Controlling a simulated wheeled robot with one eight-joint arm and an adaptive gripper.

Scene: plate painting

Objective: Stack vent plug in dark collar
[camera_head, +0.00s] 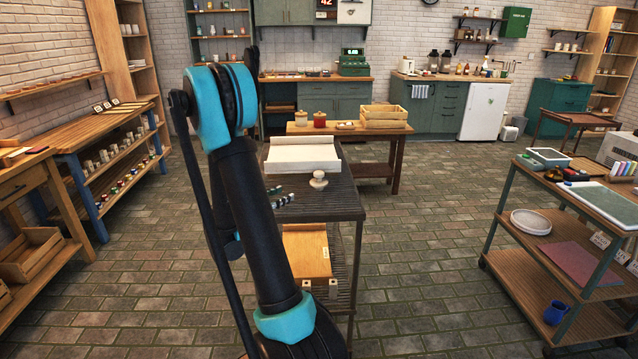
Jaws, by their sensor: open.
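A pale cream knobbed piece (318,181) with a round top and a wider base stands upright on the dark slatted top of the cart (345,205). It looks like the vent plug, but it is small in this view. My gripper (283,196) shows only in part past the right side of my arm, just left of the cream piece and apart from it. Its two fingers are spread with nothing seen between them. I cannot make out a dark collar; my arm hides the left part of the cart top.
A white tray-like block (302,154) lies at the back of the cart top. An orange-brown board (307,253) is on the shelf below. A wooden table with a crate (384,116) stands behind. A shelved trolley (575,225) is at right, with open brick floor between.

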